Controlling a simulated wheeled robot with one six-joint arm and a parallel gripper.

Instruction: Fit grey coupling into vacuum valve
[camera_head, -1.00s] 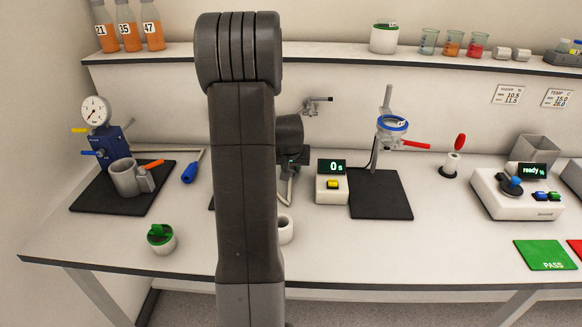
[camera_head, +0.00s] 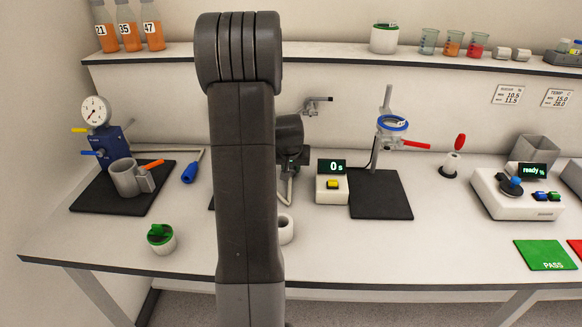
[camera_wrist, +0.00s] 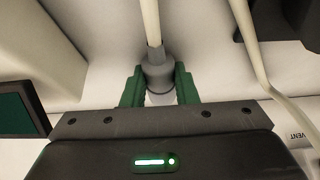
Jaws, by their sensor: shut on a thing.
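In the wrist view the grey coupling (camera_wrist: 158,76) sits between the two green fingers of my gripper (camera_wrist: 160,72), which is shut on it. A pale hose (camera_wrist: 150,22) runs from the coupling to the top of the picture. A pale piece shows below the coupling between the fingers; I cannot tell whether it belongs to the coupling. In the head view my dark wrist (camera_head: 290,140) shows beside my upright arm, and the coupling cannot be made out. A small metal tap-like fitting (camera_head: 317,101) is on the wall above; I cannot tell if it is the vacuum valve.
A timer (camera_head: 332,185) stands right of my wrist, by a stand with a blue ring (camera_head: 392,123). A blue gauge unit (camera_head: 106,145) is at the left. A green-lidded cup (camera_head: 160,240) stands at the front. In the wrist view a second pale hose (camera_wrist: 258,70) curves at the right.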

